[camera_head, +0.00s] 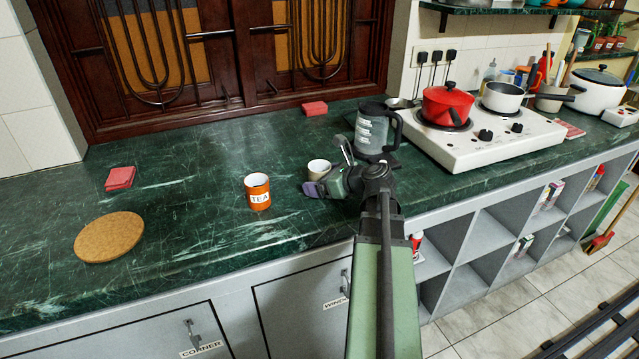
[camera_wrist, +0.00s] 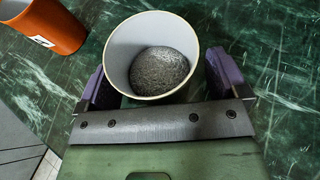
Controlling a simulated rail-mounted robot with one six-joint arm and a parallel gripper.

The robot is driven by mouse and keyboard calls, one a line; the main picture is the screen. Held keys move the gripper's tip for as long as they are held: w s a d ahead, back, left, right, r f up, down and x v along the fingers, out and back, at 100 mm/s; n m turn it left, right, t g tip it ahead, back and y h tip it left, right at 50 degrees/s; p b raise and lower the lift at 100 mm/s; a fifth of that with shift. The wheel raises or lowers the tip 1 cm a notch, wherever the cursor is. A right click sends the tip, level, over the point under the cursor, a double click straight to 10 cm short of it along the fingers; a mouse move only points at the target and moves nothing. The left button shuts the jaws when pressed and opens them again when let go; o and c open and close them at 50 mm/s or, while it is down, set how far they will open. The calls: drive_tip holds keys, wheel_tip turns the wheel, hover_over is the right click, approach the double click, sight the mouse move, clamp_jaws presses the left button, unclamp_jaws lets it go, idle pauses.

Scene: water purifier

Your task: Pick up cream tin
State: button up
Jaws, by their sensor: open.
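The cream tin (camera_head: 319,169) is a small cream-coloured open tin on the green marble counter, just right of the orange tea tin. In the wrist view the cream tin (camera_wrist: 150,54) stands between my gripper's two purple finger pads, with a grey rounded content or bottom inside. My gripper (camera_head: 324,180) is low over the counter at the tin; in the wrist view my gripper (camera_wrist: 163,80) is open with a finger on each side. Small gaps seem to show beside the tin; its lower part is partly hidden.
The orange tea tin (camera_head: 257,191) stands close on the left and also shows in the wrist view (camera_wrist: 42,25). A grey kettle (camera_head: 371,130) stands behind right, near a white stove (camera_head: 480,135). A cork mat (camera_head: 108,237) lies at left with free counter between.

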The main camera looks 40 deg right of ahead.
sight(322, 167)
drive_tip(key=c, duration=1)
drive_tip(key=shift+r, duration=0.1)
wheel_tip(322, 167, up, 20)
drive_tip(key=p, duration=2)
